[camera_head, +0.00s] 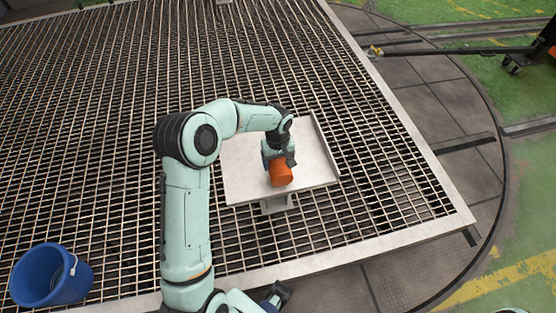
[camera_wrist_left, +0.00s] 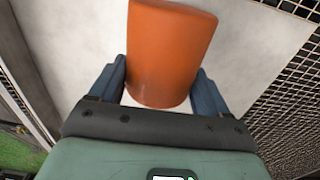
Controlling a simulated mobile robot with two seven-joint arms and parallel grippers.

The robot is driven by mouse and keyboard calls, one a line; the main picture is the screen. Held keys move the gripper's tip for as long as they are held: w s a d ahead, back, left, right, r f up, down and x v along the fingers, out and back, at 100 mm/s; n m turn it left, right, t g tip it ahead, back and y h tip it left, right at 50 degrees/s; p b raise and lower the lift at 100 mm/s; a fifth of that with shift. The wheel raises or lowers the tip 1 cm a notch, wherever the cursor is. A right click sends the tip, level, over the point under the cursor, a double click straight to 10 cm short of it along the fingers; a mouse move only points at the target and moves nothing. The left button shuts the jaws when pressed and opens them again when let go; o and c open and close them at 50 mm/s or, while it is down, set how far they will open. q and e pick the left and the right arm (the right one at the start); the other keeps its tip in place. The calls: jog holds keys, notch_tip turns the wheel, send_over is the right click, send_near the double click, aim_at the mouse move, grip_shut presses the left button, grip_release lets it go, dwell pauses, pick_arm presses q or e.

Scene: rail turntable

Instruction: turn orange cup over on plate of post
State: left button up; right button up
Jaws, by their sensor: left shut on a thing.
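The orange cup (camera_head: 281,174) is over the near part of the pale square plate (camera_head: 240,165), which stands on a post (camera_head: 274,205). My left gripper (camera_head: 279,158) is shut on the cup from behind it in the head view. In the left wrist view, the cup (camera_wrist_left: 171,50) sits between the two dark fingers of the gripper (camera_wrist_left: 162,88), with the plate (camera_wrist_left: 85,45) behind it. The cup looks tilted; its open mouth does not show. I cannot tell whether it touches the plate.
The plate has a raised lip (camera_head: 325,145) along its right side. Metal grating (camera_head: 90,120) surrounds the post. A blue bucket (camera_head: 50,275) stands at the lower left. The plate is otherwise bare.

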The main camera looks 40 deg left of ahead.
pick_arm(q)
jog(key=shift+f, duration=0.2)
jog(key=o, duration=1.1)
notch_tip(320, 180, up, 13)
jog(key=shift+r+p, duration=0.2)
jog(key=shift+p, duration=0.2)
